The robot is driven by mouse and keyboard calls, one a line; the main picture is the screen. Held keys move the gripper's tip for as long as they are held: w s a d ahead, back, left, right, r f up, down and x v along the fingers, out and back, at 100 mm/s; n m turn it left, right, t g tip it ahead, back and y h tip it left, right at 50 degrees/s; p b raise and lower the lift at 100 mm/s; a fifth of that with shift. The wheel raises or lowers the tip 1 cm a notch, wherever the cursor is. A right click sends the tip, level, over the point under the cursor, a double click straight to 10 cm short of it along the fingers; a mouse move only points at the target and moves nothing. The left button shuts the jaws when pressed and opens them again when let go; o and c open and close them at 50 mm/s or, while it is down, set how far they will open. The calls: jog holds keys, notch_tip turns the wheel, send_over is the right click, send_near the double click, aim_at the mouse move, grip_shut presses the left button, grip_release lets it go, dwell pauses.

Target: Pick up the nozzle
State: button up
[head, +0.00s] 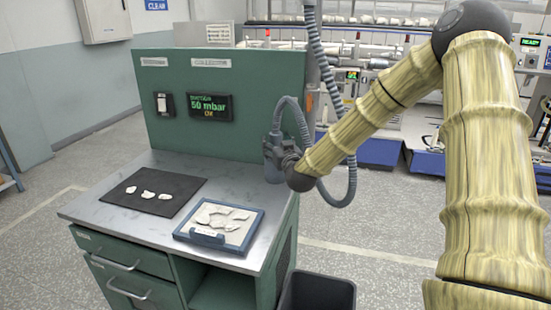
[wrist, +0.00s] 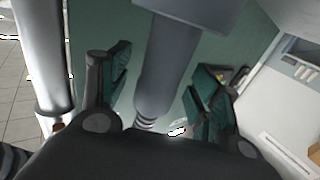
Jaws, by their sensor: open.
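The nozzle is a grey cylinder. In the wrist view the nozzle (wrist: 172,62) passes between the two teal-padded fingers of my gripper (wrist: 162,85), with a gap visible on each side. The fingers are open. In the head view my gripper (head: 276,152) is at the right end of the bench's green back panel, beside the grey hose (head: 299,112).
The bench (head: 150,222) bears a black mat (head: 115,194) with several white pieces and a blue-rimmed tray (head: 206,243) with more. The hose loops down right of the gripper. A dark bin (head: 318,294) stands on the floor. A grey pole (wrist: 42,60) is left in the wrist view.

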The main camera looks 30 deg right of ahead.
jog(key=shift+w+d, duration=0.15)
jog(key=shift+w, duration=0.4)
jog(key=shift+c, duration=0.5)
grip_shut()
notch_tip(320, 180, up, 10)
jog(key=shift+f, duration=0.2)
jog(key=shift+r+p, duration=0.6)
jog(key=shift+r, duration=1)
